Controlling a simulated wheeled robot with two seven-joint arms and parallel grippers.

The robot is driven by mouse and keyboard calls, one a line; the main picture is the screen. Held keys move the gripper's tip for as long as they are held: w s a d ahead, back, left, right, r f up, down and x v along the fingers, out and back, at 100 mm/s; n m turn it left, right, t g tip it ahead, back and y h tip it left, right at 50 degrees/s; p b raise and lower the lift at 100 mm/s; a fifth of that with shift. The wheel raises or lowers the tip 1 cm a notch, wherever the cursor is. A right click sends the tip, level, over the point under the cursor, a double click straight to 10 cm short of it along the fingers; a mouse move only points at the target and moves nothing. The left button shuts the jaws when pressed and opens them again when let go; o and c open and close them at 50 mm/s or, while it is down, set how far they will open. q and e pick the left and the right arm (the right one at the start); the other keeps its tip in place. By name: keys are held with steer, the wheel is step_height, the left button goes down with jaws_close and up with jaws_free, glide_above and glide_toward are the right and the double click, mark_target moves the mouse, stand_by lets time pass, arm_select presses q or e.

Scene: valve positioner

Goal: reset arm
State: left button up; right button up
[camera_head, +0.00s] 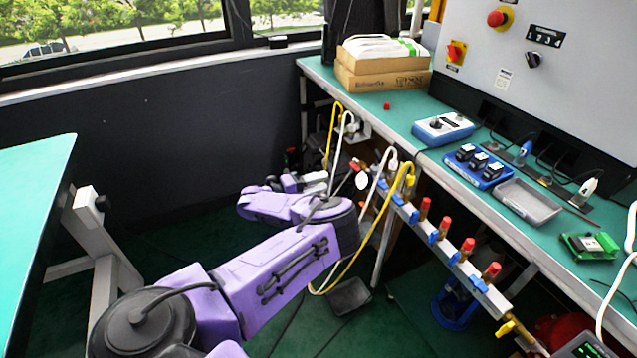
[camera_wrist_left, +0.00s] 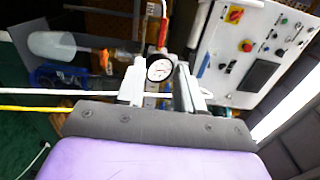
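My left arm is purple and grey and reaches from the bottom of the head view toward the valve pipe. My left gripper (camera_head: 322,182) is near the left end of the pipe. In the left wrist view its two fingers (camera_wrist_left: 160,88) stand apart, so it is open. A round white pressure gauge (camera_wrist_left: 159,69) shows between the fingers; contact cannot be told. The gauge (camera_head: 362,182) also shows in the head view, right of the gripper. The valve pipe (camera_head: 447,247) carries several red and blue fittings. My right gripper is not in view.
A green workbench (camera_head: 487,212) holds a blue-white box (camera_head: 443,129), a blue tray of black-topped items (camera_head: 479,166), an empty grey tray (camera_head: 527,202) and cartons (camera_head: 383,67). Yellow and white hoses hang around the gripper. Another green table (camera_head: 30,200) stands left.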

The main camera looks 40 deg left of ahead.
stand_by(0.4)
arm_select(q)
steer(key=s+a+f+n+g+y+p, duration=0.1)
steer(key=s+a+f+n+g+y, duration=0.1)
steer(key=s+a+f+n+y, duration=0.7)
steer(key=s+d+f+n+g+y+p, duration=0.2)
steer(key=s+n+g, duration=0.1)
steer(key=s+n, duration=0.3)
steer(key=s+d+f+n+g+y+p, duration=0.1)
steer(key=s+d+f+n+g+y, duration=0.15)
steer(key=s+n, duration=0.45)
steer(key=s+d+r+n+g+h+p, duration=0.1)
steer(key=s+d+n+g+p, duration=0.2)
steer(key=s+d, duration=0.4)
steer(key=s+d+r+n+g+h+p, duration=0.2)
steer(key=s+d, duration=0.5)
steer(key=d, duration=0.6)
steer(key=shift+n+g+p, duration=0.65)
steer(key=shift+n, duration=0.55)
steer(key=shift+d, duration=0.1)
